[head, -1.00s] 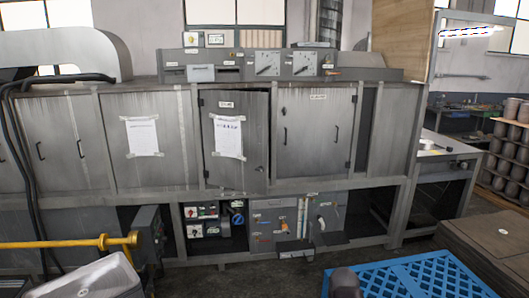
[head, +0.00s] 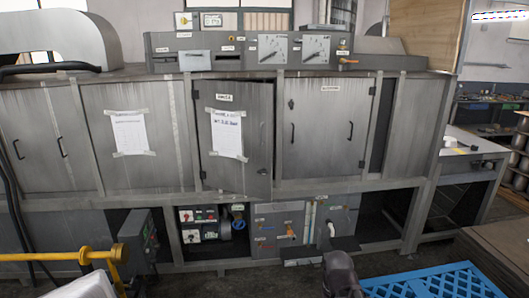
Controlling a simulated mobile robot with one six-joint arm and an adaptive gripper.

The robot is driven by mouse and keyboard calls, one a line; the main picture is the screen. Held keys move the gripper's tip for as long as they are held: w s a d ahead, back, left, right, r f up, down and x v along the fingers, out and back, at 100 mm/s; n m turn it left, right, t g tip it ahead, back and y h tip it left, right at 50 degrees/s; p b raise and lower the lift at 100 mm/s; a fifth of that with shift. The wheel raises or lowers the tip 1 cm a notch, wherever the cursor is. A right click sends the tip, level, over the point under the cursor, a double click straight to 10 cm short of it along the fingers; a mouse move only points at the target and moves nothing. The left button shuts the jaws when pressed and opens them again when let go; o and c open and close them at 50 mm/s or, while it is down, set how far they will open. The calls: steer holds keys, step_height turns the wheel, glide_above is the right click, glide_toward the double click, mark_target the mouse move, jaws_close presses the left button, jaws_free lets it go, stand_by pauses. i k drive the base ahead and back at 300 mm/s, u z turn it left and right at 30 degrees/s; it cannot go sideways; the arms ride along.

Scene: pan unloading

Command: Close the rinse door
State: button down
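A grey metal door (head: 236,165) with a taped paper sheet and a small label stands in the middle of the long machine in the head view. The label is too small to read with certainty, but this looks like the rinse door. It is hinged on its left side and stands slightly ajar, its right edge out from the frame with the lower corner forward. A small dark latch sits low near its right edge. A dark rounded part of my arm shows at the bottom, below and right of the door. My gripper's fingers are not seen.
Right of the door is a shut cabinet door (head: 322,127) with handles. A yellow bar (head: 60,256) juts in at lower left. A blue slatted pallet (head: 435,282) lies at lower right. Control boxes (head: 212,226) sit beneath the door. A work table (head: 470,150) stands right.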

mark_target(235, 119)
steer(key=u, duration=0.15)
steer(key=i, duration=1.1)
steer(key=u, duration=0.15)
